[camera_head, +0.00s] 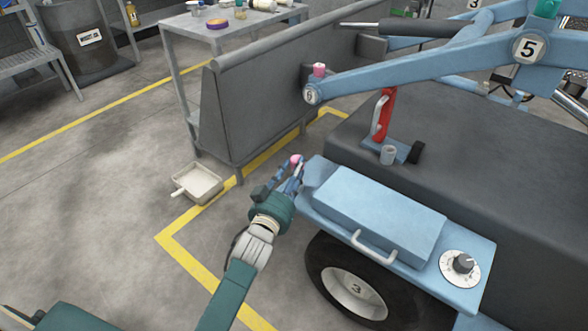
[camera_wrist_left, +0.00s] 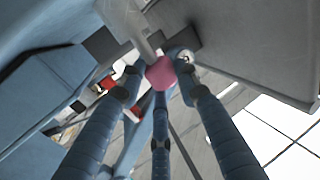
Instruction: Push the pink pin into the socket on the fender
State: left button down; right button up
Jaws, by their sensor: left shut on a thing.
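My left gripper (camera_head: 296,163), three-fingered, is shut on the pink pin (camera_head: 297,159) beside the left end of the blue fender (camera_head: 455,291). In the left wrist view the pin's pink head (camera_wrist_left: 161,73) sits between the fingertips, and a grey shaft appears to run on beyond it. The blue fender carries a raised box with a white handle and a dial. I cannot make out a socket on it for certain. My right gripper is out of view.
A red lever (camera_head: 383,115) stands behind the fender. A wheel (camera_head: 352,290) is under the fender.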

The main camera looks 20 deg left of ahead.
pick_arm(q)
jog(key=shift+f, duration=0.1)
jog(key=c, duration=1.2)
grip_release()
jog(key=shift+s, duration=0.1)
jog(key=shift+s+f, duration=0.1)
jog(key=shift+s, duration=0.25)
jog(key=s, duration=1.1)
jog(key=shift+a, duration=0.2)
